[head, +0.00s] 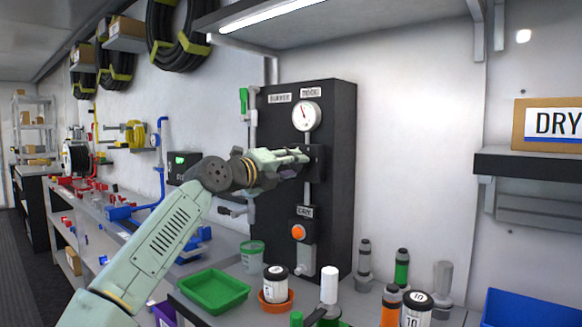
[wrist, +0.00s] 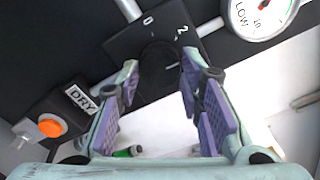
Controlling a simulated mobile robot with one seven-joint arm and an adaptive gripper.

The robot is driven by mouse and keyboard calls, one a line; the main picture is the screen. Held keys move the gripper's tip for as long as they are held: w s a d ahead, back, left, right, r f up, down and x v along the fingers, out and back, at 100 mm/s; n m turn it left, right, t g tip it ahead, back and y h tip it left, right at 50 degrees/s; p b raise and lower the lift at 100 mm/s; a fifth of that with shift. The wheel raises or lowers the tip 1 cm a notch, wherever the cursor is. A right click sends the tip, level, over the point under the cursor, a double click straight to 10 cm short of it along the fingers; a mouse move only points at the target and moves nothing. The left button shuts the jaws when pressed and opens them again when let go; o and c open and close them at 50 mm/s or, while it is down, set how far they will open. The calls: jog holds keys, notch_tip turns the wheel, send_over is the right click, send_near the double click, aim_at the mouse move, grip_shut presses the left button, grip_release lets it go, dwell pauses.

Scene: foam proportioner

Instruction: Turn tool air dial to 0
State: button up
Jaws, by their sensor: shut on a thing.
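The tool air dial (wrist: 158,64) is a dark round knob on a black plate (wrist: 122,45) marked 0 and 2. In the wrist view the 0 is at the plate's upper middle and the 2 at its upper right. My gripper (wrist: 160,72) has its purple-padded fingers on either side of the knob and is shut on it. In the head view my gripper (head: 298,157) reaches the dial plate (head: 316,160) from the left and hides the knob. The knob's pointer cannot be made out, so its setting is unclear.
A white gauge (head: 306,115) sits above the dial on the black panel (head: 338,200). An orange DRY button (head: 298,232) is below. The bench below holds a green tray (head: 215,290), a green cup (head: 252,256) and several bottles. A shelf with a DRY box (head: 548,124) is at right.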

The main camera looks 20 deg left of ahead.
jog(key=n, duration=0.4)
jog(key=shift+n, duration=0.3)
jog(key=n+p, duration=0.1)
jog(key=n, duration=0.2)
jog(key=shift+r+n+p, duration=0.1)
jog(key=shift+n+p, duration=0.2)
jog(key=shift+p, duration=0.1)
jog(key=shift+n+p, duration=2.85)
jog(key=shift+n, duration=0.85)
jog(key=o, duration=1.2)
jog(key=shift+c, duration=0.2)
